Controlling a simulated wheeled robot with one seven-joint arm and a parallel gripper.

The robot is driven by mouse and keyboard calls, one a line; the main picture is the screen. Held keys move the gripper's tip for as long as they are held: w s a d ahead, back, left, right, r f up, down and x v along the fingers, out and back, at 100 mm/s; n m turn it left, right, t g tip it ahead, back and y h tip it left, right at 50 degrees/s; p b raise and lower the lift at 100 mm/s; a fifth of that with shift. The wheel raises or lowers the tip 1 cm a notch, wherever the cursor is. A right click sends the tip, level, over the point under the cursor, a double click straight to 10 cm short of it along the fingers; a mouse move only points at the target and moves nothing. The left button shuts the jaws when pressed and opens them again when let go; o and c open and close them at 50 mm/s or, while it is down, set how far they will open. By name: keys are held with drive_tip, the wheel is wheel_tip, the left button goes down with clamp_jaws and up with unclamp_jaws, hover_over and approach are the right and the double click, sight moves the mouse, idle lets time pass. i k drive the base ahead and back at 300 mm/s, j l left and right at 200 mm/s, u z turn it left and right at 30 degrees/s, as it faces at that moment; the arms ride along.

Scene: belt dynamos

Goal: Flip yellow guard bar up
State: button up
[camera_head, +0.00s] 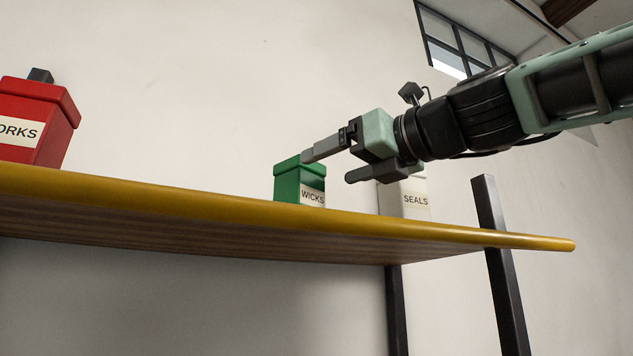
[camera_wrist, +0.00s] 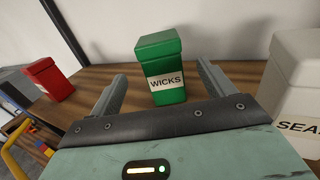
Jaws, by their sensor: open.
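A yellow curved bar (camera_wrist: 12,150) shows at the lower left edge of the wrist view, only partly in frame. I cannot tell what it is fixed to or which way it is turned. In the head view no separate yellow bar stands out; the shelf's front edge (camera_head: 200,194) is yellow. My gripper (camera_head: 330,167) is open above the shelf, near the green WICKS box (camera_head: 287,183). In the wrist view my gripper (camera_wrist: 163,82) has its fingers apart, with the green box (camera_wrist: 162,62) beyond and between them. Nothing is held.
A red box (camera_head: 35,122) stands at the shelf's left; it also shows in the wrist view (camera_wrist: 55,82). A pale SEALS box (camera_head: 413,194) stands right of the green one. A dark post (camera_head: 490,210) rises at the shelf's right. Shelf between red and green is clear.

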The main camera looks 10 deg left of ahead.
sight(16, 179)
drive_tip(key=k+l, duration=0.2)
drive_tip(key=l, duration=0.2)
drive_tip(key=k+l, duration=0.2)
drive_tip(key=l, duration=0.2)
drive_tip(key=k+l, duration=0.2)
drive_tip(key=l, duration=0.2)
